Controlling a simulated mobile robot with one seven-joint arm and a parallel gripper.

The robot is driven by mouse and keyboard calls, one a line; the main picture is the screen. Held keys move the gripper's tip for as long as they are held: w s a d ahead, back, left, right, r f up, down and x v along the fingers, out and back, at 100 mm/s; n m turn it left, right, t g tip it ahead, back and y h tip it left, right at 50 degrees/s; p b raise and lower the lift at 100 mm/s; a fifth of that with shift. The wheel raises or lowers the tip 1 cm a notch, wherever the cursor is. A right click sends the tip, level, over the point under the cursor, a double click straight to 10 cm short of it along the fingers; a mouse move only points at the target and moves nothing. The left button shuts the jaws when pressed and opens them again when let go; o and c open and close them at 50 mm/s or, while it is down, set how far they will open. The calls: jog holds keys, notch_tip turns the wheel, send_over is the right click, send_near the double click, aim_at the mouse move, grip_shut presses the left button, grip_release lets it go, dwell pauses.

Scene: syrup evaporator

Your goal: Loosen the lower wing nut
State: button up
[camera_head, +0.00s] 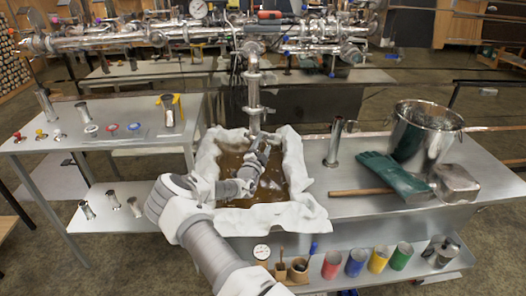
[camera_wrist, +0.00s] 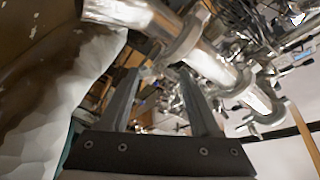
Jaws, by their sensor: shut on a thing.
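A shiny steel pipe (camera_head: 254,90) hangs down over the cloth-lined pan, with clamps along it. The lower clamp (camera_head: 253,110) is near its bottom end. In the wrist view, the pipe runs across the top, with a clamp ring (camera_wrist: 186,36) close to my fingertips. My gripper (camera_head: 262,142) reaches up from the pan to just below that clamp. In the wrist view, my gripper (camera_wrist: 156,70) has its two fingers on either side of a small metal part at the clamp, which looks like the lower wing nut. The nut is mostly hidden and too small to make out in the head view.
The pan (camera_head: 298,205) with white cloth and brown liquid lies under my arm. On the right bench are a steel bucket (camera_head: 425,135), green gloves (camera_head: 395,176) and a wooden stick (camera_head: 362,192). A pipe manifold (camera_head: 130,40) spans the back. Small fittings stand on the left table.

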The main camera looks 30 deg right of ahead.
jog(key=shift+f+n+t+b, duration=0.25)
jog(key=shift+n+t+b, duration=0.05)
jog(key=shift+n+b, duration=0.8)
jog(key=shift+r+n+b, duration=0.1)
jog(key=shift+n+b, duration=0.45)
jog(key=shift+n, duration=0.05)
jog(key=shift+r, duration=0.1)
jog(key=o, duration=1.4)
jog(key=shift+s, duration=0.1)
jog(key=p+v, duration=0.1)
jog(key=v, duration=1.1)
